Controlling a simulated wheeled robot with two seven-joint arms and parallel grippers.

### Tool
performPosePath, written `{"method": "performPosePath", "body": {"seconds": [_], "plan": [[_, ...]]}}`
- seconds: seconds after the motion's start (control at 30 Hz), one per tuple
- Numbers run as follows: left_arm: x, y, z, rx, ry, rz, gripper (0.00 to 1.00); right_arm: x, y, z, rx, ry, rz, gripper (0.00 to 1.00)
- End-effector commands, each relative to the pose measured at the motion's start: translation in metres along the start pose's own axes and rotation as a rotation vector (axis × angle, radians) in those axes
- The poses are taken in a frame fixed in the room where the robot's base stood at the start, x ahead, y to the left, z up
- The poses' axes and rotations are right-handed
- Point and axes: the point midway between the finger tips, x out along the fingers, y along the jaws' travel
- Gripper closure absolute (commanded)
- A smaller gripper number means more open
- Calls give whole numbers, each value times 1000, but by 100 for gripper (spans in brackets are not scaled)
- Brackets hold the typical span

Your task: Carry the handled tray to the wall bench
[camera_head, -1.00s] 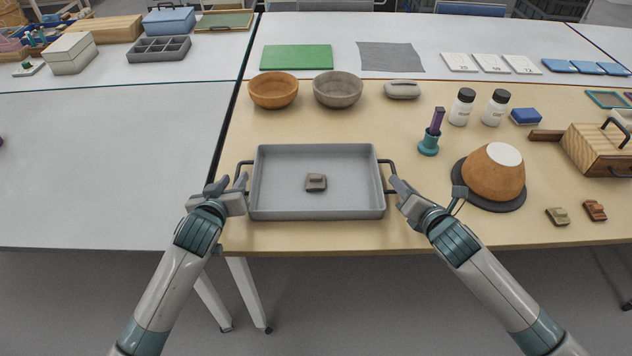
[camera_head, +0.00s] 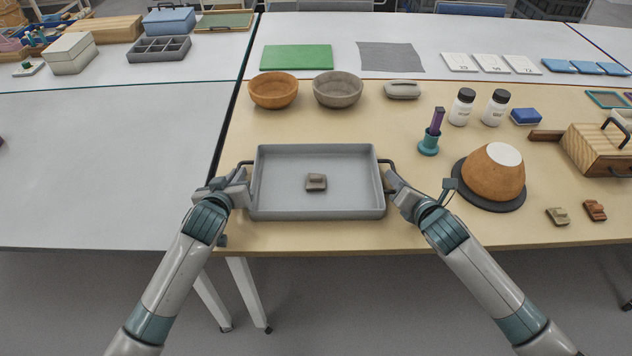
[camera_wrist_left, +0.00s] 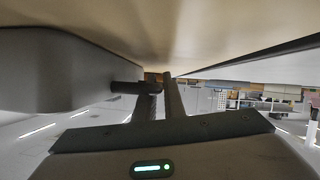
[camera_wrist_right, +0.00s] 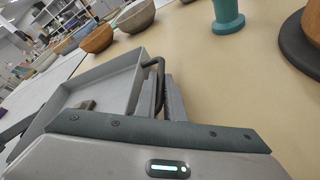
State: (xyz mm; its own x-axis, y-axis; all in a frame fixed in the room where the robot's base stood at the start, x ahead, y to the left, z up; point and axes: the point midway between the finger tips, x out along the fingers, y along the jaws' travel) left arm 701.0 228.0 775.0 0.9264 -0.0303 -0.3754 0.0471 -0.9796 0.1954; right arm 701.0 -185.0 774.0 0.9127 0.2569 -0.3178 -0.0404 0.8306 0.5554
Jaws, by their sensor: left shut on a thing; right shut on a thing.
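The grey handled tray (camera_head: 285,180) lies level at the front of the wooden-topped table, with a dark handle at each short side. A small brown sherd (camera_head: 316,182) lies in it. My left gripper (camera_head: 240,180) is shut on the tray's left handle; in the left wrist view the dark handle bar (camera_wrist_left: 130,88) runs into the fingers. My right gripper (camera_head: 390,180) is shut on the right handle, and the right wrist view shows that handle (camera_wrist_right: 158,66) at the fingers. I cannot tell which surface is the wall bench.
A brown pot (camera_head: 493,175) on a dark disc (camera_head: 488,201) stands right of my right gripper. Two bowls, orange (camera_head: 273,91) and grey (camera_head: 338,90), sit behind the tray. A teal stand (camera_head: 428,145) holds a purple piece. The white table (camera_head: 100,160) at left has wide free room.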

Motion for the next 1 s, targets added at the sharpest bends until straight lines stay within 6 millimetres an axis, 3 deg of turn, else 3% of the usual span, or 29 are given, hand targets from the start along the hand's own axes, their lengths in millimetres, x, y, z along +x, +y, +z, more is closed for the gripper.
{"method": "performPosePath", "body": {"seconds": [0.37,1.0], "plan": [[-3,1,-8,0,2,0,100,-3,4,6,-1,-1,0,100],[-18,9,-45,0,2,-1,100,-16,27,38,-1,-1,-1,100]]}}
